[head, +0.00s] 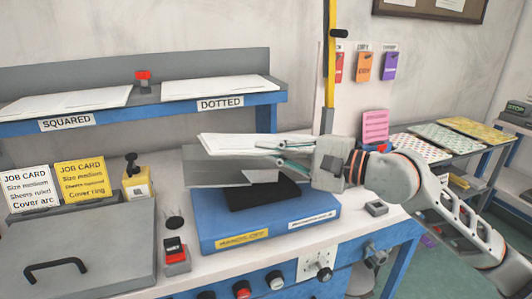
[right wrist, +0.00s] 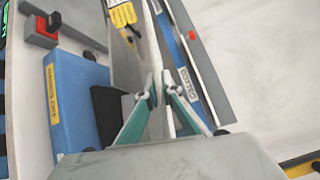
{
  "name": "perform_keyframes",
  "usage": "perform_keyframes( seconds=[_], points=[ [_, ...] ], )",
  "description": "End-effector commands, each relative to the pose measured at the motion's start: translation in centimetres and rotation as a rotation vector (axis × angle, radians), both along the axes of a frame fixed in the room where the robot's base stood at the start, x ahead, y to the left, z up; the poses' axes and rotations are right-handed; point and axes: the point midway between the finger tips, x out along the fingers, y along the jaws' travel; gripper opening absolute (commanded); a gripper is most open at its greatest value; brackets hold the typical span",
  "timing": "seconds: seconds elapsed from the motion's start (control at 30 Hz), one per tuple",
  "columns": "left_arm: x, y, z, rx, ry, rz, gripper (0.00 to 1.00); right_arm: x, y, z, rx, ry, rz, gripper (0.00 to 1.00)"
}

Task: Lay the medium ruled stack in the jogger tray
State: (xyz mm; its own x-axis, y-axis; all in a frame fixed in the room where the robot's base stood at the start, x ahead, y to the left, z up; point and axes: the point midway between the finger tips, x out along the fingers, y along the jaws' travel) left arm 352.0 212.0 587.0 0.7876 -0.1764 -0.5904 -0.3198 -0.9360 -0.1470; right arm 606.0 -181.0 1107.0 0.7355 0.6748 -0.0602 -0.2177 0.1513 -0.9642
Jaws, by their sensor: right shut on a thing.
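A stack of white sheets (head: 235,142) is held roughly level above the grey jogger tray (head: 220,172). Any ruling on the stack is too small to make out. My right gripper (head: 272,153) comes in from the right and is shut on the stack's right edge. In the right wrist view its fingers (right wrist: 160,88) point toward the tray's grey wall. The tray sits on a blue base (head: 225,228) with a black block (head: 262,194) at its front. Whether the stack touches the tray is hard to tell. My left gripper is not in view.
Behind is a blue shelf (head: 190,111) with white stacks labelled SQUARED (head: 75,102) and DOTTED (head: 215,89). Left of the base are a red-topped switch box (head: 176,252), a grey lidded box (head: 85,248) and two job cards (head: 80,180). A yellow post (head: 329,60) rises close behind my gripper.

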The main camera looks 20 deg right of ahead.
Motion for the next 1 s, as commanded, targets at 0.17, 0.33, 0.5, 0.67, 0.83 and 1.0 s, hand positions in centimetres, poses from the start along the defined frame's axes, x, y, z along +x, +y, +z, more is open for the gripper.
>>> perform_keyframes(
  seconds=[0.17, 0.33, 0.5, 0.67, 0.83, 1.0],
  points=[
    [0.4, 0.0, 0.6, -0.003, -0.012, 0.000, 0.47, -0.1, 0.0, 0.5, 0.000, -0.009, 0.000, 0.00],
    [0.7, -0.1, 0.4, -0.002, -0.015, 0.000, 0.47, -0.1, -0.1, 0.0, 0.002, -0.012, -0.007, 0.00],
    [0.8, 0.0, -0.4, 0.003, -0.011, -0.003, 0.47, -0.4, 0.1, -1.5, 0.004, -0.007, -0.005, 0.00],
    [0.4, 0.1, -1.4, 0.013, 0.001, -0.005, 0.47, -0.8, 0.4, -3.2, 0.004, -0.007, -0.005, 0.00],
    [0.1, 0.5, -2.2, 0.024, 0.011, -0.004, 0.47, -1.2, 0.6, -4.9, 0.003, -0.007, -0.006, 0.00],
    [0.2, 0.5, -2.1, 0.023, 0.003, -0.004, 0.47, -1.5, 0.9, -6.1, 0.004, -0.009, -0.005, 0.00]
  ],
)
